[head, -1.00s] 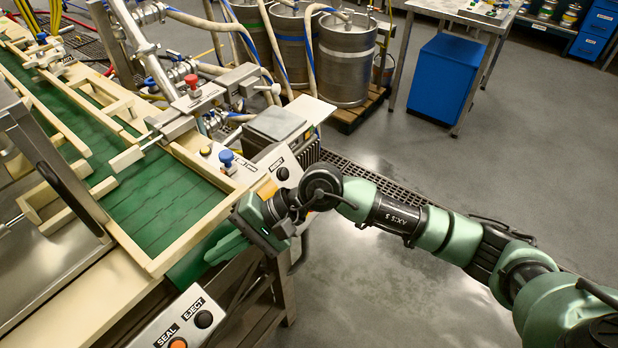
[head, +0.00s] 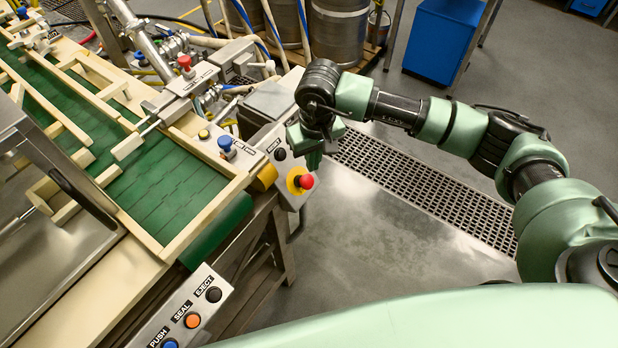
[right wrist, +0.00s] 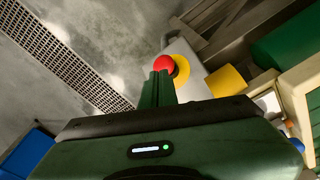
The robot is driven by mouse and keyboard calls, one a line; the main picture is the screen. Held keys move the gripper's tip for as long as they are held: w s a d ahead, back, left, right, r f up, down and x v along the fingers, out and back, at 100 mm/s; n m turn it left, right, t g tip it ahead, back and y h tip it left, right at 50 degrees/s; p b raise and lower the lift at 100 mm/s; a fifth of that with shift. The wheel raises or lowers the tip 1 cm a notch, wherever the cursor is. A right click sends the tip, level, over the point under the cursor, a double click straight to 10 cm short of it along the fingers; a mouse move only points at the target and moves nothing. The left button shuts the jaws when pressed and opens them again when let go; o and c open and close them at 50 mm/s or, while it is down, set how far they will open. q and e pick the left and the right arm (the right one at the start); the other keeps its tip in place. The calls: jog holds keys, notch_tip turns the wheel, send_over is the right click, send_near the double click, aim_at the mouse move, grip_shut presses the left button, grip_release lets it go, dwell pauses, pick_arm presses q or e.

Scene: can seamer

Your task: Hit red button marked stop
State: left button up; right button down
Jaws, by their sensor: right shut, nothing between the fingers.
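A red mushroom button (head: 306,182) on a yellow round base (head: 295,178) sits on the end of a grey control box beside the conveyor. No stop label is readable on it. In the right wrist view the red button (right wrist: 164,63) shows just past my fingertips. My right gripper (head: 313,163) is shut and empty, pointing down just above and behind the button in the head view. In the right wrist view its fingers (right wrist: 158,80) overlap the button's lower edge; I cannot tell whether they touch. My left gripper is not in view.
A black reset button (head: 280,155) and a yellow cylinder (head: 264,177) are close by. Another red knob (head: 184,62) stands on the conveyor fittings. A panel with eject, seal and push buttons (head: 193,320) is in front. Open floor (head: 390,240) lies to the right.

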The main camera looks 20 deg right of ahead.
aim_at(311, 187)
jog(key=shift+f, duration=0.15)
jog(key=shift+w+a+f+b, duration=0.15)
jog(key=shift+f+b, duration=0.55)
jog(key=shift+f, duration=1)
jog(key=shift+w+d+f+b, duration=0.1)
jog(key=shift+f+b, duration=0.55)
jog(key=shift+f, duration=1.05)
jog(key=shift+f+b, duration=0.7)
jog(key=shift+b, duration=0.05)
jog(key=shift+r, duration=0.2)
jog(key=shift+s+r+p, duration=0.15)
jog(key=shift+p, duration=0.15)
jog(key=s, duration=0.2)
jog(key=shift+s+d+r, duration=0.2)
jog(key=shift+s+r, duration=0.15)
jog(key=shift+r, duration=0.05)
